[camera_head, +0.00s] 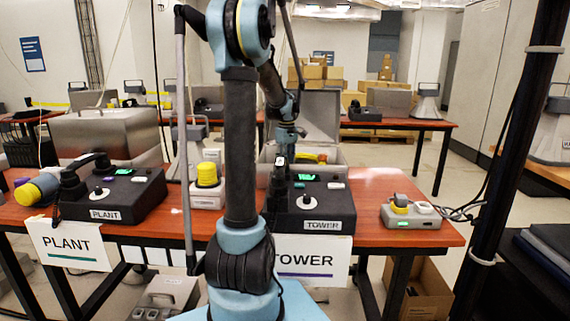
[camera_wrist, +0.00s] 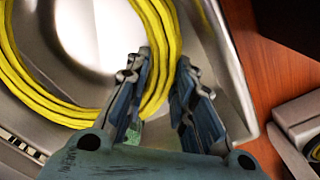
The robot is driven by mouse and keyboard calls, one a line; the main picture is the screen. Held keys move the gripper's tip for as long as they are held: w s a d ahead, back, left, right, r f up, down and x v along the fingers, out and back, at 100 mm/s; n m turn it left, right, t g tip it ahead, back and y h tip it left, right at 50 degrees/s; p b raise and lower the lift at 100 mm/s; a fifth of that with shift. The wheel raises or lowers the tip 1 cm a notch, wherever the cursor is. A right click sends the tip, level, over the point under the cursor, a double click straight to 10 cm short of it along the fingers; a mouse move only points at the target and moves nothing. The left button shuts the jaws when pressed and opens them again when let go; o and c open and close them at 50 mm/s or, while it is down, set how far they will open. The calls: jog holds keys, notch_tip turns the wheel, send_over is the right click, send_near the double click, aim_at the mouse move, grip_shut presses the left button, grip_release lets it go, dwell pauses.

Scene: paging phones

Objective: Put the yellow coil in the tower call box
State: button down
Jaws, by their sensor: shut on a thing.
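The yellow coil (camera_wrist: 78,112) is a thick ring of several strands. In the wrist view, part of it passes between the fingers of my gripper (camera_wrist: 157,78), which is shut on it. The coil is over the bare metal inside of a box (camera_wrist: 215,42); I cannot tell whether it touches the bottom. In the head view, the tower call box (camera_head: 321,112) is a grey metal case with its lid raised, behind the TOWER phone. A bit of yellow (camera_head: 311,157) shows at its opening. My arm hides much of the box.
The black TOWER phone base (camera_head: 325,208) stands in front of the box. A small grey device (camera_head: 410,214) is at the right. The PLANT phone (camera_head: 120,197) and a shut metal case (camera_head: 108,134) are at the left.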

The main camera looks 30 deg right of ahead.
jog(key=c, duration=1.4)
grip_release()
jog(key=shift+o, duration=0.2)
jog(key=shift+r, duration=0.1)
notch_tip(320, 180, up, 13)
